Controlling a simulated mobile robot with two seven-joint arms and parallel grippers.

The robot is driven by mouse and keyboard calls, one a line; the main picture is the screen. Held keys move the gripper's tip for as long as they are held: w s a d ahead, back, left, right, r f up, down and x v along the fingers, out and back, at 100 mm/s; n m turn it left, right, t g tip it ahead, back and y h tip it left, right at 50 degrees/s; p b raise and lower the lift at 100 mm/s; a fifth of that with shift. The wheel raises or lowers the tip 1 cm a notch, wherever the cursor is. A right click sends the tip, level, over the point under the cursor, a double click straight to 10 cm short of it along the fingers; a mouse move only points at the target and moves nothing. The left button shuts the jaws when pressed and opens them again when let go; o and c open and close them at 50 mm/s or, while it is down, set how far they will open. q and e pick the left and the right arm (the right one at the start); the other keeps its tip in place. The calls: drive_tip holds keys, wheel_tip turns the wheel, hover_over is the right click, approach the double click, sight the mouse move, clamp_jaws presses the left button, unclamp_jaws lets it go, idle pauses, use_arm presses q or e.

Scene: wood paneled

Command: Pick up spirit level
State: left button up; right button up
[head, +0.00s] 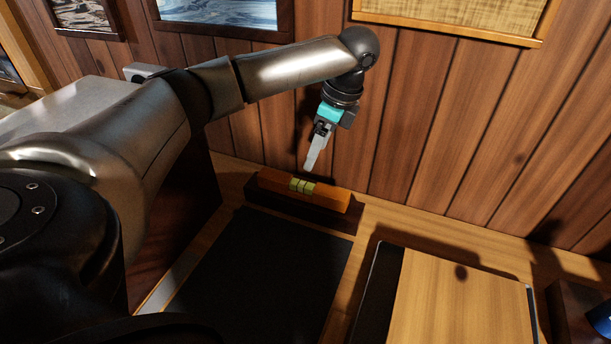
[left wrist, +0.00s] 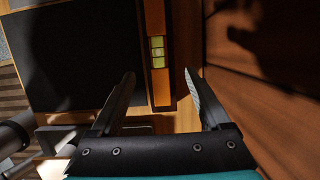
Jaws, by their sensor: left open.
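The spirit level (head: 325,194) is an orange-brown wooden bar with a yellow-green vial in its middle. In the left wrist view the spirit level (left wrist: 155,27) runs away from me between the two fingers' lines. My left gripper (head: 311,168) is above the level, close to its vial, pointing down. In the left wrist view the left gripper (left wrist: 161,84) is open, its fingers on either side of the level's near end, with nothing gripped. My right gripper is out of view.
A black flat panel (head: 262,275) lies in front of the level. A light wooden board (head: 462,300) lies to the right. The panelled wall (head: 440,130) stands close behind the level. A blue object (head: 600,318) is at the lower right edge.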

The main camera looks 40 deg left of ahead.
use_arm(q)
hover_over(304, 183)
drive_tip(key=d, duration=0.1)
drive_tip(key=f, duration=0.5)
drive_tip(key=shift+w+d+b, duration=0.2)
drive_tip(key=shift+w+b, duration=0.15)
drive_tip(key=shift+x, duration=0.9)
drive_tip(key=b+x, duration=0.1)
drive_tip(key=x, duration=0.3)
drive_tip(key=shift+s+f, duration=0.2)
drive_tip(key=shift+r, duration=0.1)
clamp_jaws()
